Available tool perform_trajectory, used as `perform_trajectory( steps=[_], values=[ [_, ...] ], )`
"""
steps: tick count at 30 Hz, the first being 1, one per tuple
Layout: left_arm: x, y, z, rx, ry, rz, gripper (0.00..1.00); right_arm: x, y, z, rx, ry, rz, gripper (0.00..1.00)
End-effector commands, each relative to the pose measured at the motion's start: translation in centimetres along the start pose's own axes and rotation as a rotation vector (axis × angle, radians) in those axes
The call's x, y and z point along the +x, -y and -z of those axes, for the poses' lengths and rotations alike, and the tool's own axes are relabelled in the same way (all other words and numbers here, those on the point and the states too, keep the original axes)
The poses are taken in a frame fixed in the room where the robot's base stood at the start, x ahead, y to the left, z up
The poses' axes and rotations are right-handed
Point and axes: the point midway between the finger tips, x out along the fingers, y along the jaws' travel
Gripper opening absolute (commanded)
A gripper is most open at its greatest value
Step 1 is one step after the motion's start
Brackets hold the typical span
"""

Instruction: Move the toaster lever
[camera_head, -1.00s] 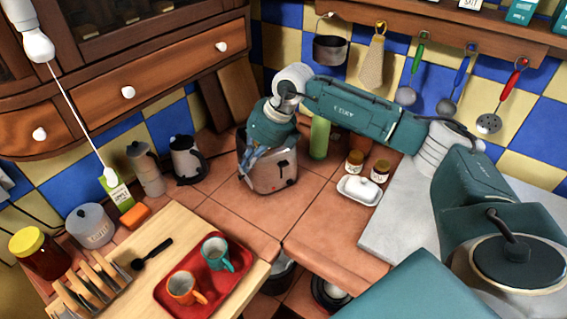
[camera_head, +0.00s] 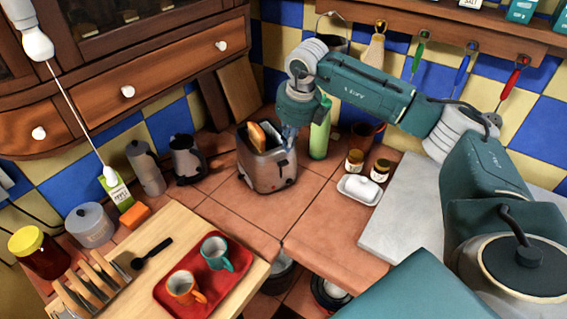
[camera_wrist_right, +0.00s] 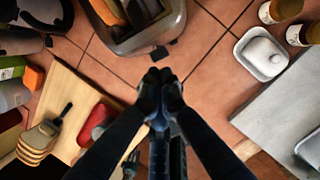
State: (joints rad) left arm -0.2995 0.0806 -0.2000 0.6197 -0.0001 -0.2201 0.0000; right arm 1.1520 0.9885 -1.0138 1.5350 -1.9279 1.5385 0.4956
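The grey metal toaster (camera_head: 262,177) stands on the tiled counter, with browned bread (camera_head: 257,136) showing in its top slots. Its dark lever (camera_head: 281,163) is on the face toward the right. In the wrist view the toaster (camera_wrist_right: 150,34) is at the top, with the dark lever (camera_wrist_right: 160,53) just beyond my fingertips. My right gripper (camera_head: 291,139) is above and beside the toaster's right side, its fingers pointing down. In the wrist view its fingertips (camera_wrist_right: 161,76) are together with nothing between them. A small gap to the lever seems to show. My left gripper is out of view.
A green bottle (camera_head: 319,140) stands close behind my right gripper. Two jars (camera_head: 354,162) and a white butter dish (camera_head: 359,188) are to the right. The tiles in front of the toaster are clear.

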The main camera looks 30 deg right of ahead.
Motion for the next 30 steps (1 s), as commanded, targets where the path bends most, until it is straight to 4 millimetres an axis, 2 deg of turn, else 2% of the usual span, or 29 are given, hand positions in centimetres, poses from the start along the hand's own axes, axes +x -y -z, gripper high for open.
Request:
perform_trajectory(
  steps=[15,30],
  values=[
    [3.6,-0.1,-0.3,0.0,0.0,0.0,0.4,6.1,0.0,0.1,0.0,-0.001,0.0,0.0],
    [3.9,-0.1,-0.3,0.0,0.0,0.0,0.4,6.7,0.0,0.1,0.0,-0.001,0.0,0.0]
  ],
)
